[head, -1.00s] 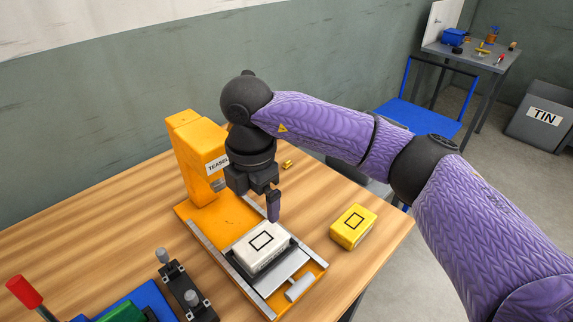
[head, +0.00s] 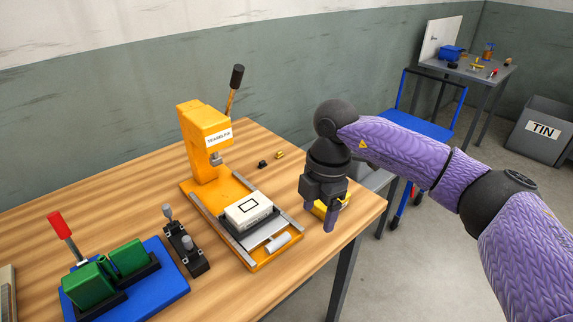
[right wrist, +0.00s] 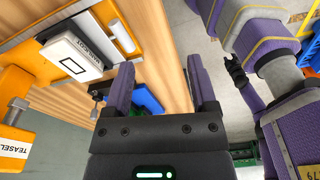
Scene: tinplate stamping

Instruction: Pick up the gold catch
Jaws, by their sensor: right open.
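The gold catch (head: 280,155) is a small gold piece lying on the wooden table, behind the orange press base and beside a small black piece (head: 262,164). It does not clearly show in the right wrist view. My right gripper (head: 319,223) is open and empty, fingers down, over the table's right side, to the right of and nearer than the catch. Its two fingers also show in the right wrist view (right wrist: 161,70). What seems to be my left gripper (right wrist: 236,74) is small and dark in the right wrist view; its jaws are unclear.
The orange press (head: 203,130) with a raised lever stands left of the catch, a white block (head: 248,210) on its base. A blue fixture (head: 165,290) with green blocks stands front left.

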